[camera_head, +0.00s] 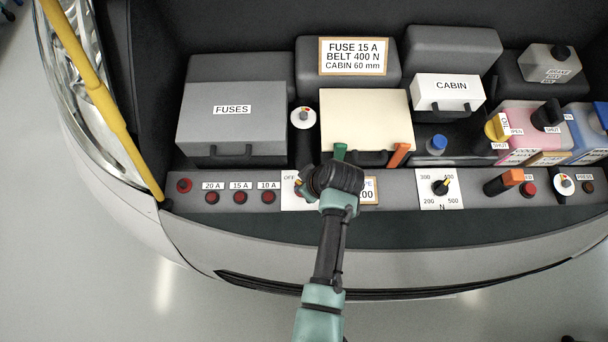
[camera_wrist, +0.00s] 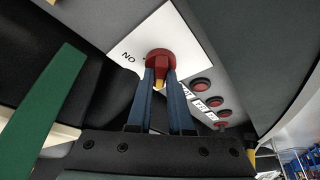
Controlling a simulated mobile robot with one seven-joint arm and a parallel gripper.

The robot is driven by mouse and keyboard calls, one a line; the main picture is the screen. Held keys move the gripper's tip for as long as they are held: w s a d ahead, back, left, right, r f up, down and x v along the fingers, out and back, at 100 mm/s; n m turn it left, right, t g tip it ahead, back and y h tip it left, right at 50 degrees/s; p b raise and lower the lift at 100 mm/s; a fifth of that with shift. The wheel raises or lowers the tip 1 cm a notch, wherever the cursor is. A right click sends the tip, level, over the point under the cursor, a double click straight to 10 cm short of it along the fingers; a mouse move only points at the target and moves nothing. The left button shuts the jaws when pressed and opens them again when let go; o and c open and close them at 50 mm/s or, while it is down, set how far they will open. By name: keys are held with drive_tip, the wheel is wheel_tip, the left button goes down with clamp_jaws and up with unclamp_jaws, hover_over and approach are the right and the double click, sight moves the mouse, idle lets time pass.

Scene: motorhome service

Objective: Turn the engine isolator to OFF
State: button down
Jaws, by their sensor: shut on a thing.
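The engine isolator is a red knob (camera_wrist: 158,58) with a yellow mark, on a white plate (camera_wrist: 182,32). In the wrist view the plate reads ON beside the knob, and the yellow mark shows between my fingers. In the head view the plate (camera_head: 288,196) reads OFF at its upper left, and my wrist hides much of the plate and knob. My gripper (camera_wrist: 162,78) has its two blue fingers shut on the red knob. The knob's exact angle is hard to tell because the fingers cover part of it.
Red buttons (camera_head: 239,197) marked 20 A, 15 A and 10 A lie left of the isolator. A green lever (camera_head: 340,151) stands close behind my wrist, with an orange one (camera_head: 398,155) to its right. The FUSES box (camera_head: 232,88) and cream lid (camera_head: 366,115) are behind.

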drive_tip(key=c, duration=0.8)
unclamp_jaws()
drive_tip(key=b+v, duration=0.1)
drive_tip(key=v, duration=1.2)
drive_tip(key=shift+a, duration=0.1)
